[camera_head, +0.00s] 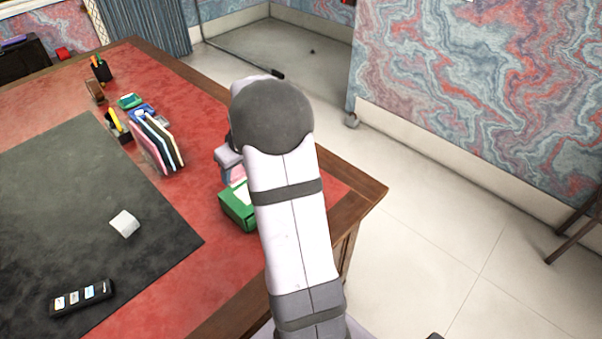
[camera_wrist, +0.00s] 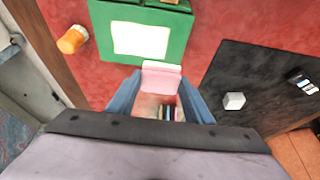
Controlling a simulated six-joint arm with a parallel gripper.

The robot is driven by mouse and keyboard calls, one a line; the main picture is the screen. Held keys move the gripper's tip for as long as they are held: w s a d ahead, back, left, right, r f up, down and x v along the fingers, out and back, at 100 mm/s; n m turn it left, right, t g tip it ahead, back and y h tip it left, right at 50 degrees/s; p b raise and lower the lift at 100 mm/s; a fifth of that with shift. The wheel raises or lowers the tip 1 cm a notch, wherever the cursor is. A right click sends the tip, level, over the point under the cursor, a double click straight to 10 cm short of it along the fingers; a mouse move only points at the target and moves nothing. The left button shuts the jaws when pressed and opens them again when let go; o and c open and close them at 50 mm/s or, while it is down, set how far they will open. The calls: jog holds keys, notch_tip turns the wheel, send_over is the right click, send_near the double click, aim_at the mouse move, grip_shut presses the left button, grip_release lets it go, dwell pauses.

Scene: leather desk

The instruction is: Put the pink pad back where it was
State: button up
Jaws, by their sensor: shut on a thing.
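My gripper (camera_wrist: 160,90) is shut on the pink pad (camera_wrist: 161,70), seen between its two blue fingers in the wrist view. The pad is a small pale pink block. In the head view the gripper (camera_head: 228,158) is mostly hidden behind my arm, with a bit of the pink pad (camera_head: 238,174) showing below it. The gripper is close to a green box (camera_head: 234,208) near the desk's right edge. In the wrist view the green box (camera_wrist: 104,36) has a white sheet or pad on it, just beyond the pink pad. I cannot tell whether the pad touches the box.
An orange bottle (camera_wrist: 72,40) lies beside the green box. Upright folders (camera_head: 160,148), pen holders (camera_head: 101,69) and a blue item (camera_head: 141,111) stand farther back. A white cube (camera_head: 124,223) and a black strip with cards (camera_head: 82,299) sit on the mostly clear black mat (camera_head: 60,200).

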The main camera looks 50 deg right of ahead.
jog(key=s+d+f+m+h+b, duration=0.1)
jog(key=s+d+f+m+b, duration=0.15)
jog(key=d, duration=0.75)
jog(key=s+d+f+m+g+h+b, duration=0.1)
jog(key=s+d+m+b, duration=0.15)
jog(key=d, duration=0.75)
jog(key=s+d+f+m+h+b, duration=0.15)
jog(key=d+m, duration=0.25)
jog(key=d, duration=0.6)
jog(key=shift+w+d+f+p, duration=0.1)
jog(key=shift+f+p, duration=0.6)
jog(key=shift+f, duration=1.85)
jog(key=shift+w+f+p, duration=0.1)
jog(key=shift+f+p, duration=0.55)
jog(key=shift+f, duration=1.85)
jog(key=shift+f, duration=0.1)
jog(key=shift+f, duration=0.1)
jog(key=o, duration=0.9)
jog(key=shift+o, duration=0.2)
jog(key=shift+r, duration=0.2)
